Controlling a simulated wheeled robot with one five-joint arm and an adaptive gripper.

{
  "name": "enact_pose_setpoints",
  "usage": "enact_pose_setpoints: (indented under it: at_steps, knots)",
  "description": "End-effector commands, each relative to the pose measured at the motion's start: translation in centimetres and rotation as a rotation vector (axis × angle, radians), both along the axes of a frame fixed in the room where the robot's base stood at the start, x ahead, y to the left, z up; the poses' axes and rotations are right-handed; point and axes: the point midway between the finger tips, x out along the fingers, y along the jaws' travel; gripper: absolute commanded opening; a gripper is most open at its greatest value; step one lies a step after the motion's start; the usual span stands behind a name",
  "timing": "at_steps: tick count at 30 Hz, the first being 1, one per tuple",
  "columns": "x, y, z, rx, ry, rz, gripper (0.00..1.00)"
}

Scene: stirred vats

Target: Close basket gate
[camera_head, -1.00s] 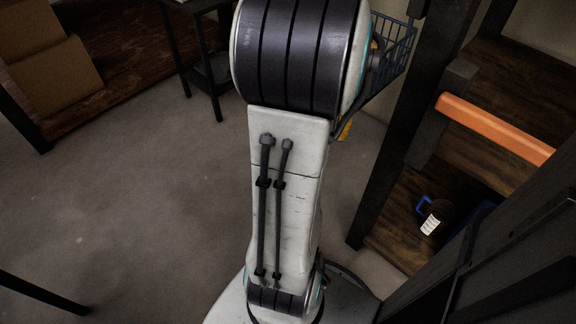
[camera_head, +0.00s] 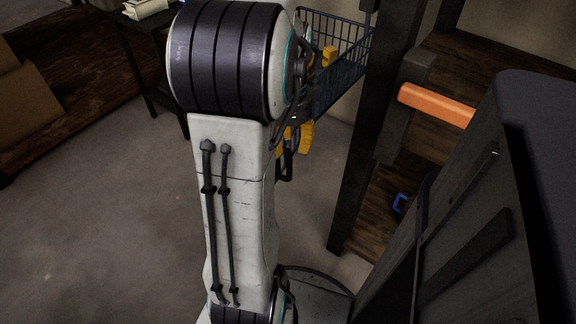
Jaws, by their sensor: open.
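A dark blue wire basket (camera_head: 342,62) stands at the top, behind and to the right of my arm's upper joint. Its left part is hidden by my arm. I cannot make out which panel is its gate or how far that stands open. My gripper (camera_head: 313,98) shows only partly, as dark links and yellow parts behind my arm. One yellow part is seen against the basket mesh and another lower down, apart from each other. The gripper is open, with nothing seen between its fingers. I cannot tell whether it touches the basket.
A dark upright post (camera_head: 368,140) stands right of the basket, with an orange bar (camera_head: 437,105) beside it. A wooden shelf (camera_head: 385,215) holds a blue object (camera_head: 400,203). A large dark panel (camera_head: 460,220) fills the lower right. The floor (camera_head: 90,230) at left is clear.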

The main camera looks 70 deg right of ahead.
Motion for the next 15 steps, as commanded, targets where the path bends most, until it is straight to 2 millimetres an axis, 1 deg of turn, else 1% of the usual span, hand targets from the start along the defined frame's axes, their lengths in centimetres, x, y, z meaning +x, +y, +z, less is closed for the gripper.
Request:
enact_pose_setpoints:
  at_steps: [5, 8, 15]
  knots:
    - [0.0, 0.0, -0.6, 0.0, 0.0, 0.001, 0.39]
    - [0.0, 0.1, -1.6, 0.003, 0.0, 0.001, 0.39]
    - [0.0, 0.1, -4.7, 0.003, 0.0, 0.001, 0.39]
